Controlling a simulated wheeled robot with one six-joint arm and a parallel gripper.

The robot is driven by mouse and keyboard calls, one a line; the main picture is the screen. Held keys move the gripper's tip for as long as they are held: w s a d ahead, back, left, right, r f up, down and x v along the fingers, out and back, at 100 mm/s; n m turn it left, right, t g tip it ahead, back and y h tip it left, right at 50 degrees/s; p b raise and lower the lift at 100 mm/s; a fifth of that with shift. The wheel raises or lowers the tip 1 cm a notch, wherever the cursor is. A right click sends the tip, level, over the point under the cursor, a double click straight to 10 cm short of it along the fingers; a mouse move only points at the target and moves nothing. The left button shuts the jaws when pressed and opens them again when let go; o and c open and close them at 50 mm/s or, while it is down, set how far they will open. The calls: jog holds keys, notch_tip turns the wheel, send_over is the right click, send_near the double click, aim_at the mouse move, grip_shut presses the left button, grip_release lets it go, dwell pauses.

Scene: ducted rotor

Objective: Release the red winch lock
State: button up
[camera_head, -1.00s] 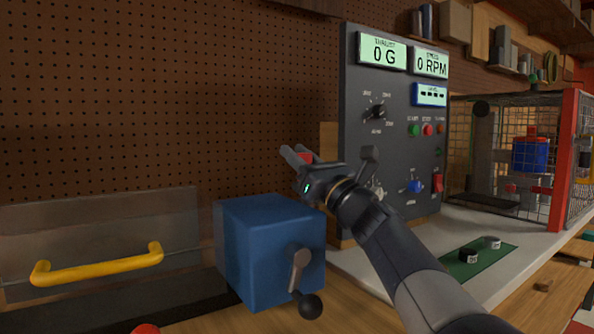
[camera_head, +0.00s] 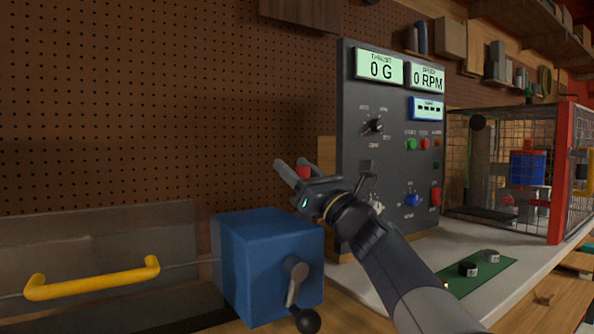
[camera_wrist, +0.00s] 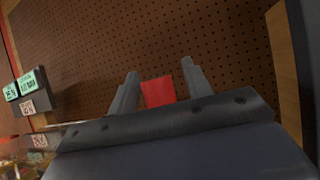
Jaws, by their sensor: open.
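The winch is a blue box (camera_head: 270,262) in the lower middle of the head view, with a grey crank (camera_head: 295,282) ending in a black knob (camera_head: 307,320). A red piece (camera_head: 304,173), apparently the winch lock, shows above the box, partly hidden behind my gripper. In the wrist view the red piece (camera_wrist: 158,91) lies between the two fingers. My gripper (camera_head: 292,170) is open above the box, its fingers pointing up and left. It also shows in the wrist view (camera_wrist: 161,78). I cannot tell whether the fingers touch the red piece.
A dark control panel (camera_head: 395,150) stands just right of my gripper. A wire cage (camera_head: 500,165) is farther right. A yellow handle (camera_head: 92,280) is on a grey panel at left. Pegboard (camera_head: 140,100) fills the back. Space above the box's left side looks free.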

jog(key=s+d, duration=0.9)
jog(key=shift+d+f+p, duration=0.15)
jog(key=shift+f+p, duration=0.2)
jog(key=shift+p, duration=0.05)
jog(key=shift+s, duration=0.1)
jog(key=shift+c, duration=0.2)
